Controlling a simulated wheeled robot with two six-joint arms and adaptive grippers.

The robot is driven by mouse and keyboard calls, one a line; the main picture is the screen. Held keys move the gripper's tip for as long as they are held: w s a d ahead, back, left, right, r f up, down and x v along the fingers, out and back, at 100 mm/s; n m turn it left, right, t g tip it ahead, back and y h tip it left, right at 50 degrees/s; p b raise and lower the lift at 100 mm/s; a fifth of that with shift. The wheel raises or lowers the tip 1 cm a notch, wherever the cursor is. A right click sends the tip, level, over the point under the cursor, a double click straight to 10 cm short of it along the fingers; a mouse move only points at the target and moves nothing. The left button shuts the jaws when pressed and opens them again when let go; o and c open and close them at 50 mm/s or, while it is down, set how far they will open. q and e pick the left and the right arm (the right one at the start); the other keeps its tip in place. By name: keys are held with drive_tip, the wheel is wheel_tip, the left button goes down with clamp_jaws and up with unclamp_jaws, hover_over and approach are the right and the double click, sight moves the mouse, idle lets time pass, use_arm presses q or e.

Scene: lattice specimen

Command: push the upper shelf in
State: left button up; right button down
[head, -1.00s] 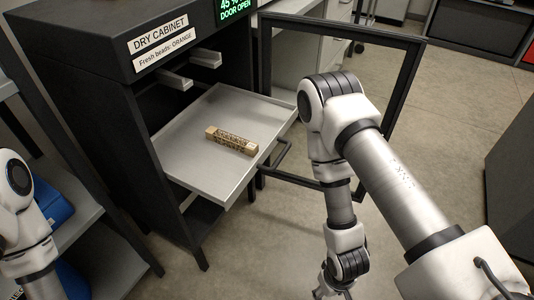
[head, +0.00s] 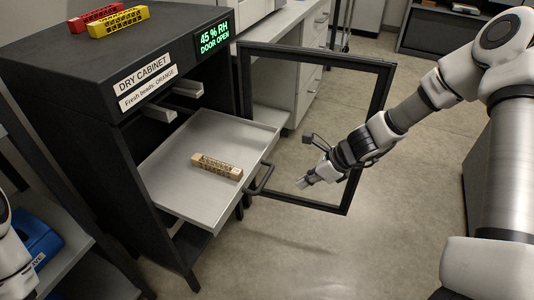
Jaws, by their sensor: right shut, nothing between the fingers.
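The pulled-out shelf (head: 172,190) is a light grey tray sticking far out of the dark dry cabinet (head: 95,120). It has a dark bar handle (head: 262,179) on its front edge. A tan lattice specimen (head: 217,167) lies on the tray. My right gripper (head: 301,184) is shut and empty, to the right of the tray front and apart from the handle, and shows against the door opening. Only a bit of my left arm shows at the left edge; its gripper is out of view.
The framed cabinet door (head: 376,100) stands open on the right, near my right arm. Two light rail ends (head: 158,112) stick out above the tray. A red block (head: 92,19) and a yellow block (head: 120,21) lie on the cabinet top. A blue bin (head: 38,240) is at left.

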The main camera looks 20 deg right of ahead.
wheel_tip(320, 180, up, 7)
drive_tip(key=w+d+t, duration=0.2)
drive_tip(key=w, duration=0.1)
drive_tip(key=b, duration=0.9)
approach(259, 164)
drive_tip(key=shift+y, duration=0.3)
drive_tip(key=f, duration=0.4)
drive_tip(key=shift+s+d+f, duration=0.15)
drive_tip(key=shift+d+f, duration=0.05)
drive_tip(key=shift+f, duration=0.05)
drive_tip(key=w+a, duration=0.2)
drive_tip(key=w, duration=0.1)
drive_tip(key=shift+a, duration=0.25)
use_arm(q)
wheel_tip(259, 164, down, 9)
drive_tip(key=shift+r, duration=0.2)
use_arm(e)
drive_tip(key=shift+w+a+r, duration=0.1)
drive_tip(key=shift+w+a, duration=0.2)
